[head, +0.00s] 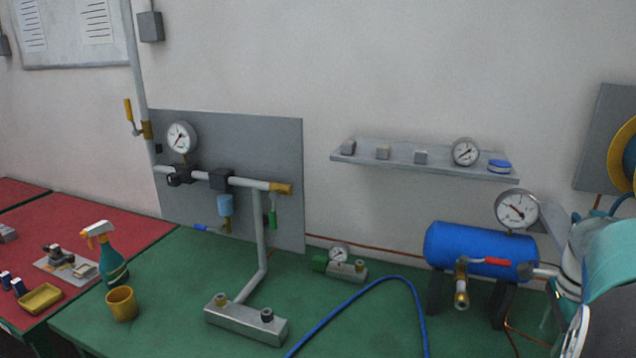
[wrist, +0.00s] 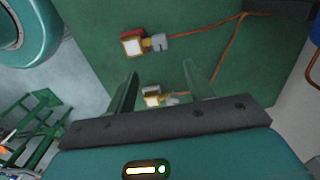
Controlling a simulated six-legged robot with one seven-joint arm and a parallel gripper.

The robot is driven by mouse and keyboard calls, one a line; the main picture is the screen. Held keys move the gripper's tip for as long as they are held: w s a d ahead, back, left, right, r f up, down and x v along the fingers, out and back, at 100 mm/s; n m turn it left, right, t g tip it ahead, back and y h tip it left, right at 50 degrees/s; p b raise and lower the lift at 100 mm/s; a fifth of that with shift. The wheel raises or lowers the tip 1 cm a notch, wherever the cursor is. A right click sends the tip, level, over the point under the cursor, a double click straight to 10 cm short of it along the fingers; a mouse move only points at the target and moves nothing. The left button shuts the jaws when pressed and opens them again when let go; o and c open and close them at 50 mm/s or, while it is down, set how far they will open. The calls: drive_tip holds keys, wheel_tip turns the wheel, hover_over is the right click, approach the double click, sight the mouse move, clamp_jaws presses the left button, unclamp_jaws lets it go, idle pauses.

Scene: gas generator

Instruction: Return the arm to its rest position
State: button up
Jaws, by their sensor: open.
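My gripper (wrist: 161,72) is in the wrist view with its two dark green fingers spread apart and nothing held between them. Beyond the fingers is a green surface. A small block with a white-yellow face and red top (wrist: 132,42), joined to a grey fitting, lies past the fingertips. A second similar block (wrist: 152,98) shows between the fingers, partly hidden by the gripper's body. In the head view, teal and white parts of my arm (head: 606,262) stand at the right edge, in front of the wall and beside the blue tank. The fingers cannot be made out there.
A blue tank (head: 470,248) with a gauge and red-handled valve is close left of my arm. A blue hose (head: 385,280) arches over the green table (head: 180,300). A wall shelf (head: 400,160) holds small parts. An orange cable (wrist: 215,28) crosses the wrist view.

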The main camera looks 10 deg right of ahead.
drive_tip(key=w+a+r+n+t, duration=0.25)
drive_tip(key=a+n, duration=0.35)
drive_tip(key=a, duration=0.5)
drive_tip(key=s+a+n+t, duration=0.1)
drive_tip(key=s+a+n, duration=0.1)
drive_tip(key=a+n, duration=0.7)
drive_tip(key=s+a+r+n+t, duration=0.1)
drive_tip(key=s+a+n+t, duration=0.1)
drive_tip(key=a+n, duration=0.7)
drive_tip(key=s+a, duration=0.1)
drive_tip(key=a, duration=0.5)
drive_tip(key=shift+s+a, duration=0.25)
drive_tip(key=shift+a, duration=0.05)
drive_tip(key=shift+d, duration=0.15)
